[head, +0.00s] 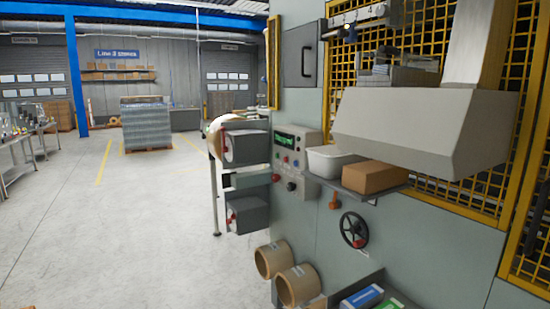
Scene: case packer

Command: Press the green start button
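The control panel (310,147) is a pale grey box on the front of the grey-green machine, near the middle of the head view. It has a lit green display (286,141) at its top. Several small buttons and knobs sit below the display, including a red one (276,177) at the lower left and a dark knob (291,186) at the bottom. The buttons are too small for me to tell for certain which is the green start button. Neither of my grippers is in view.
A shelf right of the panel holds a white bin (327,161) and a brown carton (374,177). A black handwheel (354,230) sticks out below. A sloped grey hood (420,125) juts out above. Cardboard rolls (297,285) lie low in front. The floor (120,220) at left is clear.

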